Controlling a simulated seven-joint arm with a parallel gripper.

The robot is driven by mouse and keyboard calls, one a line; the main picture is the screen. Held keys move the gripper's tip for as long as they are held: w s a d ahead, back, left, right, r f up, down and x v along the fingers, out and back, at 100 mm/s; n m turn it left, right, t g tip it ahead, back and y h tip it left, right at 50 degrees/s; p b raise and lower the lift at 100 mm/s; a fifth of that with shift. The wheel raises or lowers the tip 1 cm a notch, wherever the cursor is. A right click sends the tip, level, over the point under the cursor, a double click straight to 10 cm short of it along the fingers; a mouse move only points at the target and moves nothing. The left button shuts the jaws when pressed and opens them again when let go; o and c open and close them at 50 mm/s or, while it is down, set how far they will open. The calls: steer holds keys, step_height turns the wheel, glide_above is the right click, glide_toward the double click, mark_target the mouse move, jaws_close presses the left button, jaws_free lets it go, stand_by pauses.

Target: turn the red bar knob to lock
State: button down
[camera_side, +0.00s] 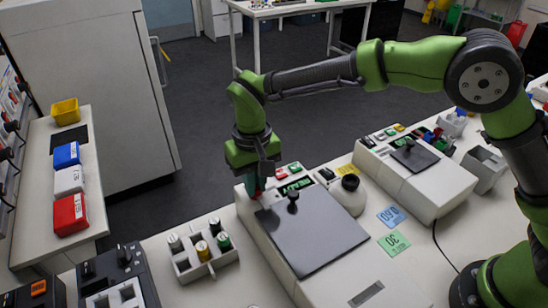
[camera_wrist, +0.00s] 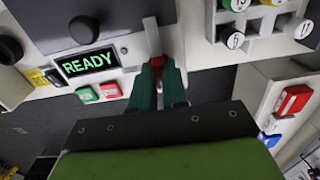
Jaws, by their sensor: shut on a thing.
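The red bar knob (camera_wrist: 154,42) is at the corner of the shaker bioreactor's panel, beside the dark plate (camera_side: 312,232). In the side view only a little red of the knob (camera_side: 257,189) shows below my fingers. My gripper (camera_wrist: 162,72) points down over the knob, its two dark green fingers closed on it. The display (camera_wrist: 89,62) reads READY in green.
A red button (camera_wrist: 110,90) and a green button (camera_wrist: 88,95) sit near the display. A black round knob (camera_side: 292,195) stands on the plate. A rack (camera_side: 184,275) of capped vials is left of the device, a second shaker (camera_side: 415,185) to the right.

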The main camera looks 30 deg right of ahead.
stand_by(0.6)
steer(key=c, duration=1.1)
jaws_free()
steer(key=shift+c, duration=0.2)
steer(key=shift+r, duration=0.1)
step_height(320, 180, up, 17)
